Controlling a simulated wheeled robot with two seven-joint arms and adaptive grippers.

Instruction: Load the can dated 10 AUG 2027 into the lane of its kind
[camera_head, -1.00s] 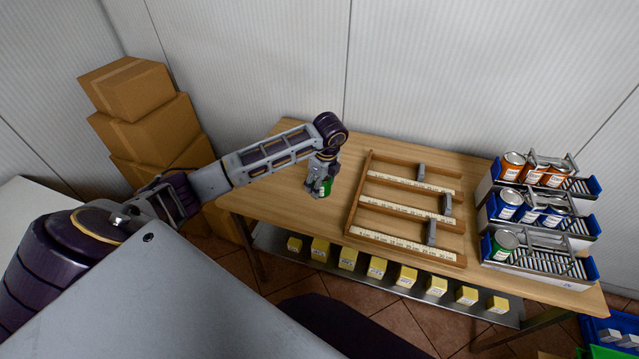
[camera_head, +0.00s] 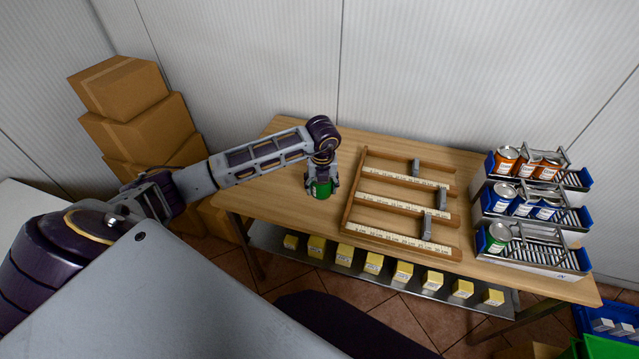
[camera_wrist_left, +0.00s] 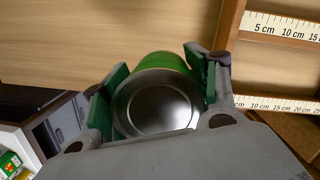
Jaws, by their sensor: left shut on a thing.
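My left gripper (camera_head: 321,184) is shut on a green can (camera_head: 320,190), held over the wooden table just left of the ruled rack. In the left wrist view the can's (camera_wrist_left: 165,62) bare metal end faces the camera between the fingers (camera_wrist_left: 155,95). No date can be read on it. At the right of the table stand three lanes: one with orange cans (camera_head: 506,155), one with blue cans (camera_head: 502,196), and the nearest with a single green can (camera_head: 497,235). My right gripper is not in view.
A wooden rack (camera_head: 347,205) with ruler strips and grey sliders lies mid-table. Several yellow boxes (camera_head: 373,263) stand on the lower shelf. Cardboard boxes (camera_head: 120,88) are stacked at the left, and crates (camera_head: 606,345) sit at the lower right. The table's front strip is clear.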

